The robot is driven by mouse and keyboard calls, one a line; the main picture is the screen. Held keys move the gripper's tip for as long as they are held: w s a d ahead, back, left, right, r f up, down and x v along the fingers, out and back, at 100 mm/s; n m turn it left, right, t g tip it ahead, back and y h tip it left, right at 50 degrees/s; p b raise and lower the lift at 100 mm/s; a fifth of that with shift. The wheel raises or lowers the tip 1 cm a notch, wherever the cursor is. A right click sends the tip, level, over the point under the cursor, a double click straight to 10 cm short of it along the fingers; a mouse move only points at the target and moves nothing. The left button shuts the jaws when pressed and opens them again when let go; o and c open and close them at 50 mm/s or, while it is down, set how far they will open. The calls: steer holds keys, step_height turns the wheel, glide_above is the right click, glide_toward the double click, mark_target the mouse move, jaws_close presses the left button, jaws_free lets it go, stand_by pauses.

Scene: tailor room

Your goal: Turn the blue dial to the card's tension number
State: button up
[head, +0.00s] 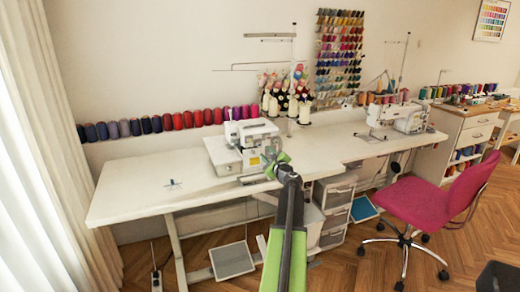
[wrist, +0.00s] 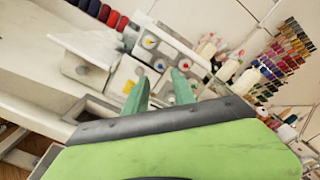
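The white overlock sewing machine (head: 238,146) stands on the long white table. In the wrist view, its front (wrist: 165,48) carries small coloured dials: a yellow one (wrist: 148,43), a blue dial (wrist: 160,65) and a red one (wrist: 184,64). My gripper (head: 274,158) is in front of the machine's right side in the head view. In the wrist view, my gripper (wrist: 160,77) has its green fingers apart, with the blue dial showing just beyond the tips. Contact cannot be told. No card with a readable tension number shows, and the dial's setting is too small to read.
The white table (head: 130,197) has clear space left of the machine. Thread cones (head: 303,109) stand behind it, to the right. A second sewing machine (head: 395,117) stands farther right. A pink chair (head: 425,200) and drawers (head: 336,200) are at the right front.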

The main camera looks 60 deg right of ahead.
mark_target(259, 145)
steer(key=x, duration=0.7)
steer(key=shift+w+d, duration=0.15)
steer(key=shift+w, duration=0.05)
